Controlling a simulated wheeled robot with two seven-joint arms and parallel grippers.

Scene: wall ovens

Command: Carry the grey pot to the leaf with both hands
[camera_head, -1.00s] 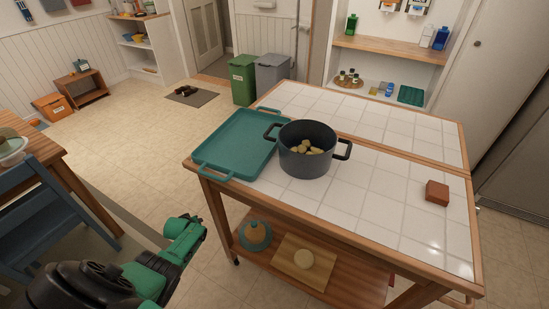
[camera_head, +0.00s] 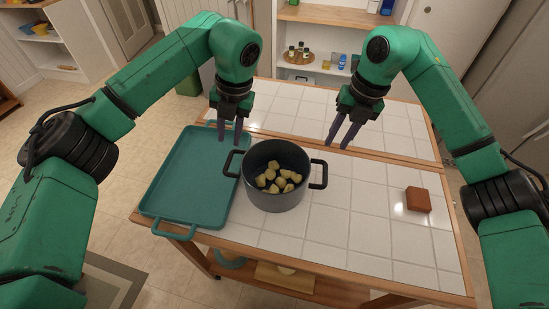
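The dark grey pot (camera_head: 275,195) stands upright on the white-tiled tabletop, with potato-like pieces inside. Its two side handles, left (camera_head: 233,163) and right (camera_head: 319,174), point left and right. The leaf (camera_head: 290,118) is the far tiled section behind a wooden strip and is bare where visible. My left gripper (camera_head: 229,139) is open and empty, above and behind the pot's left handle. My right gripper (camera_head: 341,141) is open and empty, above and behind the right handle. Neither appears to touch the pot.
A teal tray (camera_head: 188,185) lies close to the pot's left side. A red-brown block (camera_head: 418,199) sits on the tiles at the right. The tiles between the pot and the block are clear. Shelves with bottles stand behind the table.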

